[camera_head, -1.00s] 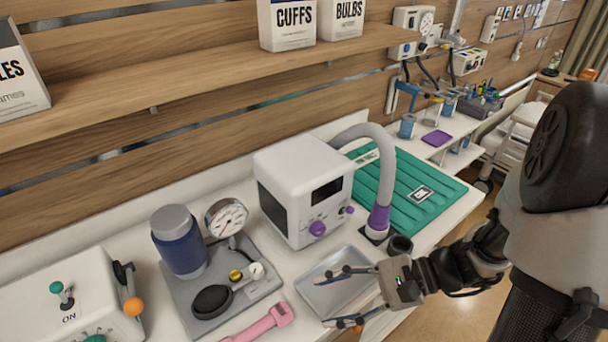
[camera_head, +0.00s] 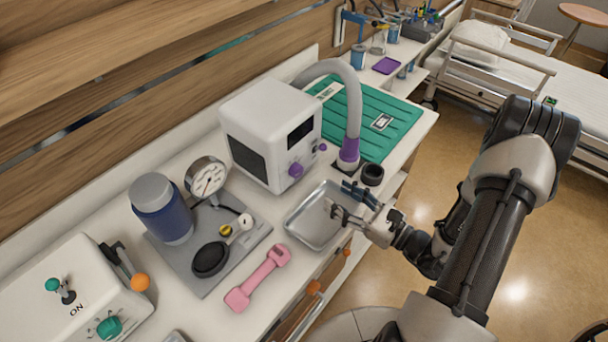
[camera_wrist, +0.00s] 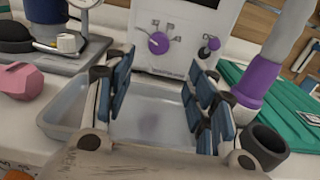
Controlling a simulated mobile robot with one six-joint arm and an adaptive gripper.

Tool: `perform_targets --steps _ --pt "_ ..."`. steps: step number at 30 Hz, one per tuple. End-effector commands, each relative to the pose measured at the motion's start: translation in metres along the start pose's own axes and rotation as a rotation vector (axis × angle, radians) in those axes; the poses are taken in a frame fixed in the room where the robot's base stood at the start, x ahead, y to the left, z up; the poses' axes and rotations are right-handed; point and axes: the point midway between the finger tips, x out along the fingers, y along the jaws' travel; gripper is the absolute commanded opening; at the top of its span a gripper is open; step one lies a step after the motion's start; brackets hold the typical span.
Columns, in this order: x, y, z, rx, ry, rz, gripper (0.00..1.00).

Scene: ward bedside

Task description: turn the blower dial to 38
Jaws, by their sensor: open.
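The blower is a white box (camera_head: 262,112) on the counter with a dark display and a grey hose. Its purple dial (camera_head: 295,170) is low on the front face, and a smaller purple knob (camera_head: 322,147) sits to its right. In the wrist view the dial (camera_wrist: 159,43) shows upper centre with small marks around it, too small to read. My gripper (camera_head: 350,200) is open and empty, above the right side of the metal tray and in front of the blower, apart from the dial. In the wrist view its fingers (camera_wrist: 160,95) stand wide apart below the dial.
The metal tray (camera_head: 292,228) lies before the blower. A dark cup (camera_head: 372,174) and the hose's purple end (camera_head: 349,150) stand right of it. A pink dumbbell-shaped object (camera_head: 257,279), a gauge (camera_head: 206,177) and a blue jar (camera_head: 160,212) are left. A green mat (camera_head: 400,112) lies behind.

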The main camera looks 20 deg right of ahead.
Motion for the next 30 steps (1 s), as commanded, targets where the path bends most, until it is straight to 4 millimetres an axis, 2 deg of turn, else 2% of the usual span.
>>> perform_targets --steps 1,9,15,21,30 --pt "0.012 0.003 -0.001 -0.001 0.000 0.009 0.51" --pt "0.070 0.003 -0.001 -0.004 -0.001 0.009 0.51" --pt "0.104 0.002 -0.001 -0.003 -0.001 0.006 0.51" --pt "0.120 0.001 0.000 -0.001 0.000 0.002 0.51" --pt "0.123 0.001 0.000 -0.001 0.000 0.001 0.51"
